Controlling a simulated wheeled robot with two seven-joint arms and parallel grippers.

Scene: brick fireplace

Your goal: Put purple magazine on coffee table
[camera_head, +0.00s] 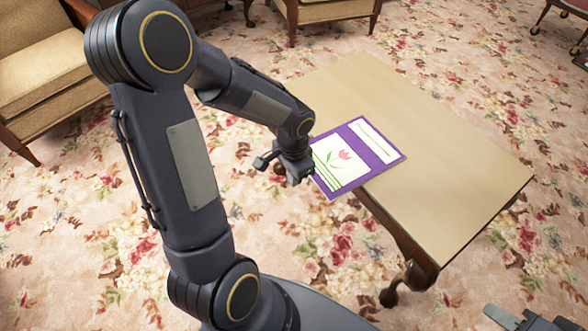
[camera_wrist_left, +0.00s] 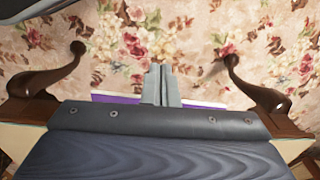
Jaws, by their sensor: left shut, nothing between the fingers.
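The purple magazine (camera_head: 376,157) lies open across the left edge of the coffee table (camera_head: 450,190) in the head view. Its right part is over the tabletop and its left part, with a pink tulip picture, sticks out past the edge. My left gripper (camera_head: 284,165) is just left of the overhanging end; I cannot tell if it touches. In the left wrist view its fingers (camera_wrist_left: 160,84) are shut and empty, with a purple strip of magazine (camera_wrist_left: 115,99) behind them. Part of my right gripper (camera_head: 524,320) shows at the bottom right, its jaws unclear.
The rest of the tabletop is bare. Curved wooden table legs (camera_wrist_left: 262,95) show in the left wrist view. A tan armchair (camera_head: 45,75) stands at the left and another seat (camera_head: 320,10) at the back. Floral carpet (camera_head: 80,240) surrounds the table.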

